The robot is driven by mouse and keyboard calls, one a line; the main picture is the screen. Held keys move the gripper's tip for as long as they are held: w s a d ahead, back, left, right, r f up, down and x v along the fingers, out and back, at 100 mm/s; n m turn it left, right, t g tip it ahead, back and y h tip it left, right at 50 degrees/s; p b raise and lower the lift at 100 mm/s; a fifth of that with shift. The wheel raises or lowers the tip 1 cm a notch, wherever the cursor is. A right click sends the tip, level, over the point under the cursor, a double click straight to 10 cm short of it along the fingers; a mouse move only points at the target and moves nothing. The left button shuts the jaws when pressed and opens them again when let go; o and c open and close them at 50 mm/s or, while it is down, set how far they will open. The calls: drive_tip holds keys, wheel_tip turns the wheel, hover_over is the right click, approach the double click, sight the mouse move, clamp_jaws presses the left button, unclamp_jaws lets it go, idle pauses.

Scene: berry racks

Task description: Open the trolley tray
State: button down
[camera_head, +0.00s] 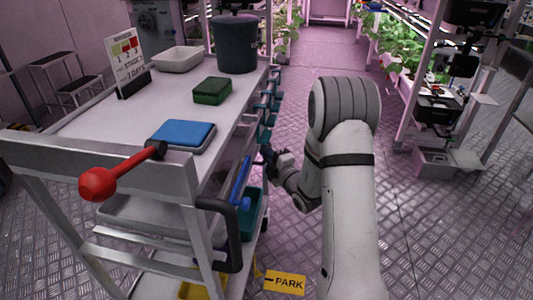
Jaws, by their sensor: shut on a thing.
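The trolley (85,130) stands on the left, with a pale top. Below its top, a grey tray (232,150) shows at the right side, partly hidden by the trolley frame. A blue bar (240,182) runs along that side, just left of my gripper. My gripper (268,158) is at the trolley's right side, at tray height, with dark fingers pointing left. It is shut on the tray's edge or handle; the exact contact is small and partly hidden. I cannot tell how far the tray is pulled out.
On the trolley top are a blue pad (183,134), green sponge (212,91), white dish (177,59), dark bucket (235,45) and sign (124,62). A red-knobbed lever (97,184) juts out in front. The aisle floor (420,225) is clear on the right; plant racks stand beyond.

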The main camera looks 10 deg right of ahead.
drive_tip(key=s+d+p, duration=0.4)
drive_tip(key=d, duration=0.7)
drive_tip(key=s+d+p, duration=0.4)
drive_tip(key=s+d, duration=0.1)
drive_tip(key=d, duration=0.6)
drive_tip(key=shift+s+d, duration=0.25)
drive_tip(key=shift+d, duration=0.15)
drive_tip(key=shift+f, duration=0.1)
drive_tip(key=c, duration=1.8)
unclamp_jaws()
drive_tip(key=shift+o, duration=0.2)
drive_tip(key=r+p+v, duration=0.1)
drive_tip(key=p+v, duration=0.1)
drive_tip(key=v, duration=0.5)
drive_tip(key=shift+s+d+f, duration=0.15)
drive_tip(key=shift+s+f, duration=0.15)
drive_tip(key=shift+f, duration=0.25)
